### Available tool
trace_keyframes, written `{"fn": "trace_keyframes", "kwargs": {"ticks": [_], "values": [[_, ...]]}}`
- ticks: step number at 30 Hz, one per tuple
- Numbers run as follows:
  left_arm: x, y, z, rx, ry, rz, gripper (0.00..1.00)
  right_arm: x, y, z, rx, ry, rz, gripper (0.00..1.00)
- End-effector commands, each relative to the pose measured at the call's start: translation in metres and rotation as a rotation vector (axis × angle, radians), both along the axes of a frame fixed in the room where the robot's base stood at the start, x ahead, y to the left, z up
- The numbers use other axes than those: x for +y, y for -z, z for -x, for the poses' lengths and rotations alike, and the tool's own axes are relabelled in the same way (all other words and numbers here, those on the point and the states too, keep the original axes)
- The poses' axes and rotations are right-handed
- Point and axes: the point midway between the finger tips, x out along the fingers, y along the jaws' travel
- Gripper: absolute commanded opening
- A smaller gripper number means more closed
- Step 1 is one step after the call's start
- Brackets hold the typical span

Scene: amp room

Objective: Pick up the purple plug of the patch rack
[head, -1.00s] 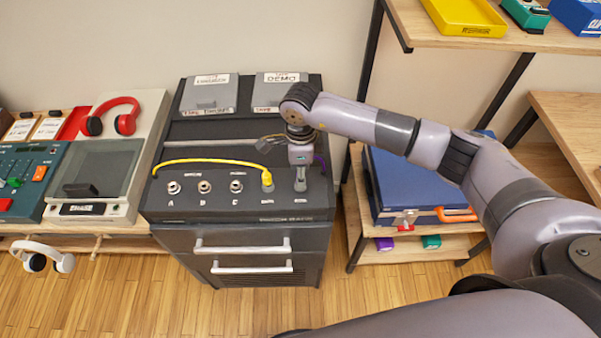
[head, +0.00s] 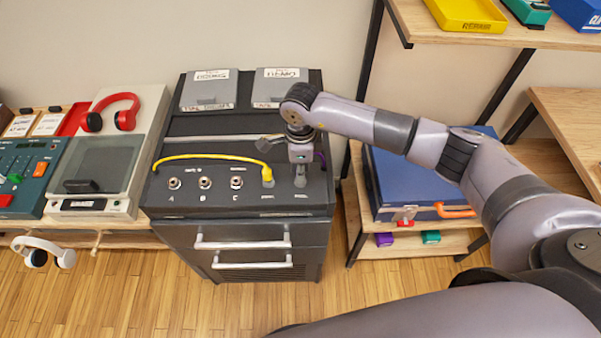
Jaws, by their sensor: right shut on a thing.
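The patch rack (head: 240,207) is a dark cabinet with a sloped top panel. Three bare jacks marked A, B and C sit in a row on it. A yellow plug (head: 267,177) with a yellow cable stands in a socket to their right. My right gripper (head: 300,178) points down at the rightmost socket, beside the yellow plug, and is shut on the purple plug. The plug itself is mostly hidden by the fingers; a bit of purple cable (head: 320,158) shows to the right of the gripper. My left gripper is not in view.
Two grey labelled boxes (head: 208,90) stand at the rack's back. Red headphones (head: 112,112), a scale-like device (head: 93,180) and a mixer are at the left. A blue case (head: 425,190) lies on the right shelf, under my right arm.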

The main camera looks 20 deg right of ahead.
Motion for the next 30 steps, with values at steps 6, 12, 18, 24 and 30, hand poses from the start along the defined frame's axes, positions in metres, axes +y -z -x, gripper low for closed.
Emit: {"fn": "trace_keyframes", "kwargs": {"ticks": [6,12,18,24,30], "values": [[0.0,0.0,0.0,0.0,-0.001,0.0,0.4,0.0,0.0,0.0,-0.001,0.0,0.0,0.0],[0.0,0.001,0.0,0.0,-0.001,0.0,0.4,0.0,-0.002,0.0,-0.001,0.0,-0.001,0.0],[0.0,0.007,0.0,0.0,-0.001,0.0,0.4,0.0,-0.019,-0.002,-0.004,0.0,-0.001,0.0],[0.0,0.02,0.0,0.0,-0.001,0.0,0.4,0.0,-0.06,-0.002,-0.009,-0.002,-0.001,0.0],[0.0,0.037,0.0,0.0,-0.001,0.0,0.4,0.0,-0.12,-0.002,-0.009,-0.002,-0.001,0.0]]}}
